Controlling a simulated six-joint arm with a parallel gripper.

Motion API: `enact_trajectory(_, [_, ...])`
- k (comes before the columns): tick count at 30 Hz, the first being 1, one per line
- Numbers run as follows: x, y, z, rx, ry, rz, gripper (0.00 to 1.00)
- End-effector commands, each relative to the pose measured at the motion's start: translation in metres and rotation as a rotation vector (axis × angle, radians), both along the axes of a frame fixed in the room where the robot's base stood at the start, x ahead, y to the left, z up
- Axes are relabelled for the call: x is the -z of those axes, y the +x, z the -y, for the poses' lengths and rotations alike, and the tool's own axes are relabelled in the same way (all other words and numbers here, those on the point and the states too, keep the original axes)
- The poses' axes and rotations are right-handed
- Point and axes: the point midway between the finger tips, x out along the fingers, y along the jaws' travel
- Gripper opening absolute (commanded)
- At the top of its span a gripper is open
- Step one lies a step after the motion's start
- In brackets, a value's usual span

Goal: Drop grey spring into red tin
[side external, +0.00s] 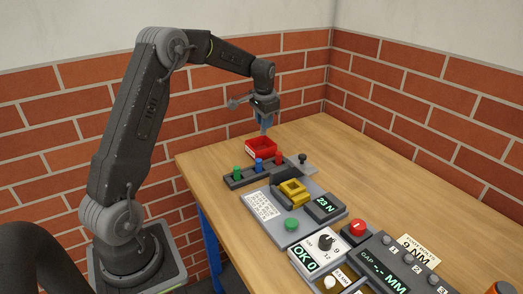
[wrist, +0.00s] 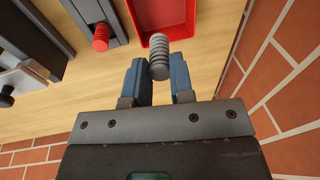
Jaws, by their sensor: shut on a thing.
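The grey spring (wrist: 159,58) is a ribbed grey coil between my gripper's two blue fingers in the wrist view. My gripper (wrist: 158,75) is shut on it. In the side view my gripper (side external: 265,130) points down just above and behind the red tin (side external: 262,147), and the spring is too small to make out there. In the wrist view the red tin (wrist: 168,12) shows in part at the top edge, and the spring's far end overlaps its near rim in the picture. The visible part of the tin's floor is bare.
A dark rack (side external: 255,173) with green, blue and red pegs stands close in front of the tin. A brick wall (side external: 300,70) rises behind.

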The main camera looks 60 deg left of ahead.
Motion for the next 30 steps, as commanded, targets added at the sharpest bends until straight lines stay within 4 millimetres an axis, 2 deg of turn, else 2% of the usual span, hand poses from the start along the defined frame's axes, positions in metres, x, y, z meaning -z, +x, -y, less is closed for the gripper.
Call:
enact_trajectory(9, [0.035, 0.000, 0.000, 0.000, -0.001, -0.002, 0.00])
enact_trajectory(15, [0.052, 0.000, 0.000, 0.000, 0.000, -0.002, 0.00])
enact_trajectory(27, [0.056, 0.000, 0.000, 0.000, 0.001, 0.001, 0.00])
enact_trajectory(28, [0.056, 0.000, 0.000, 0.000, 0.001, 0.001, 0.25])
enact_trajectory(30, [0.056, 0.000, 0.000, 0.000, 0.001, 0.001, 0.32])
